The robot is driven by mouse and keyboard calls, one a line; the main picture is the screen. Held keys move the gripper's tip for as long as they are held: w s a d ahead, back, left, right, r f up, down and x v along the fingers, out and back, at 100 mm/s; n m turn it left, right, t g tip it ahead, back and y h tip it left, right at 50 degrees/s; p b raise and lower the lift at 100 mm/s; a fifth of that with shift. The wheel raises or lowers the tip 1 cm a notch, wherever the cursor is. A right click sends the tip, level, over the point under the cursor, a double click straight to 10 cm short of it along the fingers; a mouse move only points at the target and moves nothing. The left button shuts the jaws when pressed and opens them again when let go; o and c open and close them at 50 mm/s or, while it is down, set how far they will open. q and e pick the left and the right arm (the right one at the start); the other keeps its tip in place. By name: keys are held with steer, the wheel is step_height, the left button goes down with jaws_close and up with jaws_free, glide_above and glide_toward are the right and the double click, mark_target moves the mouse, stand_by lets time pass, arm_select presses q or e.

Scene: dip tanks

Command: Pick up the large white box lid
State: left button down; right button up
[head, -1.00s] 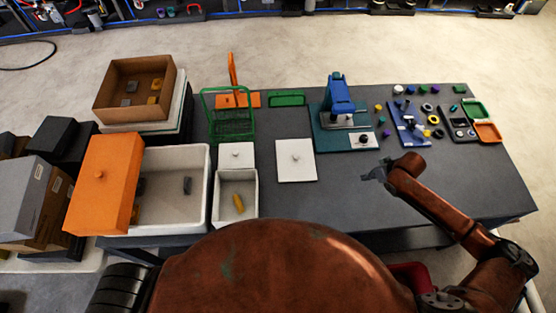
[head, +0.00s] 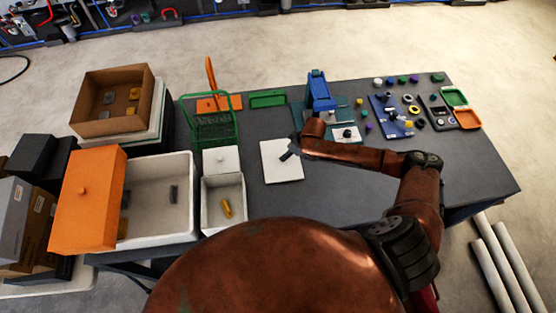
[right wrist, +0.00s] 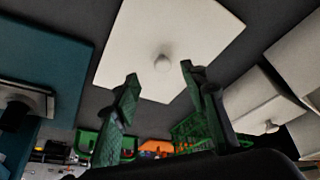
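The large white box lid (head: 272,172) is a flat white square with a round knob, lying on the grey table. It also shows in the right wrist view (right wrist: 185,25), with its knob (right wrist: 162,62) facing the camera. My right gripper (head: 287,155) is over the lid in the head view and covers its knob there. In the right wrist view my right gripper (right wrist: 159,73) is open and empty, its fingers apart on either side of the knob's line of sight. It does not visibly touch the lid. My left gripper is not in view.
Left of the lid are a small white box (head: 209,215) with a smaller white lid (head: 221,160), a large white bin (head: 180,228) with an orange lid (head: 90,205), and a green basket (head: 210,133). A blue press (head: 318,92) stands behind right. The table's front right is clear.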

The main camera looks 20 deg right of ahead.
steer(key=shift+w+p+x, duration=0.2)
steer(key=shift+p+x, duration=0.1)
steer(key=shift+x, duration=0.85)
steer(key=shift+w+a+f, duration=0.25)
steer(key=shift+f, duration=0.25)
steer(key=shift+w+a+f, duration=0.2)
steer(key=shift+a+f, duration=0.1)
steer(key=shift+f, duration=0.25)
steer(key=shift+a+f, duration=0.1)
steer(key=shift+f, duration=0.2)
steer(key=shift+w+f, duration=0.1)
steer(key=shift+f, duration=0.1)
steer(key=c, duration=1.1)
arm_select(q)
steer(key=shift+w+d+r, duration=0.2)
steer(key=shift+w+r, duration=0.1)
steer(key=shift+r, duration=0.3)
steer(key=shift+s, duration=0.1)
